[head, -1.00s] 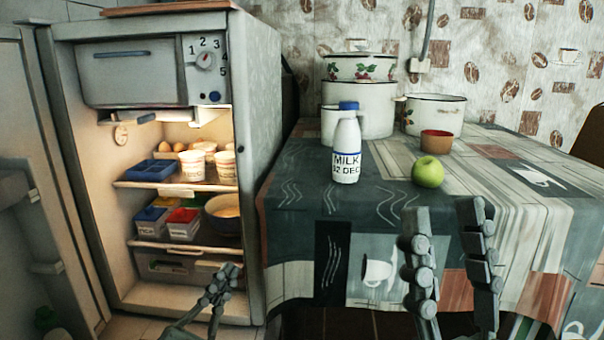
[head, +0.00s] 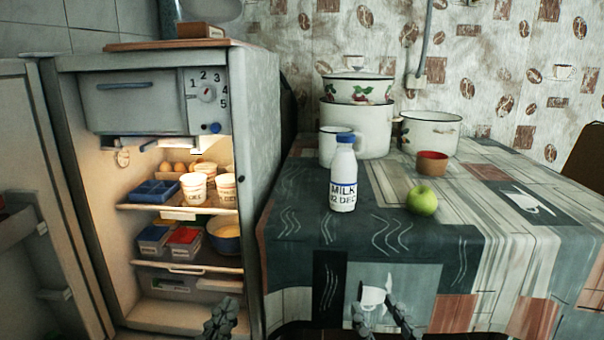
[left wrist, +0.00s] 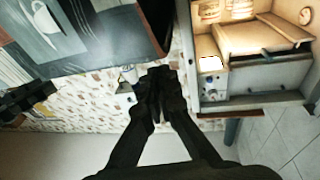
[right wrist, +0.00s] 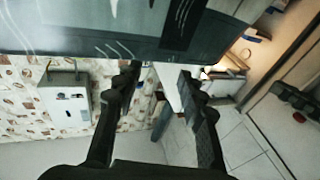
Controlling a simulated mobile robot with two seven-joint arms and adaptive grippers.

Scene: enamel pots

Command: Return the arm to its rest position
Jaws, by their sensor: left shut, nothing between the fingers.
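My left gripper (head: 221,318) is at the bottom edge of the head view, in front of the open fridge's lower part. Its fingers are together and empty, as the left wrist view (left wrist: 158,78) also shows. My right gripper (head: 379,306) is at the bottom of the head view, in front of the table's hanging cloth. Its fingers stand apart with nothing between them, which the right wrist view (right wrist: 162,72) also shows. Neither gripper touches an object.
The fridge (head: 262,130) stands open at left with food on its shelves. On the table (head: 300,240) are a milk bottle (head: 344,178), a green apple (head: 422,200), a small brown bowl (head: 432,163) and enamel pots (head: 430,130). The table's front edge lies just beyond my right gripper.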

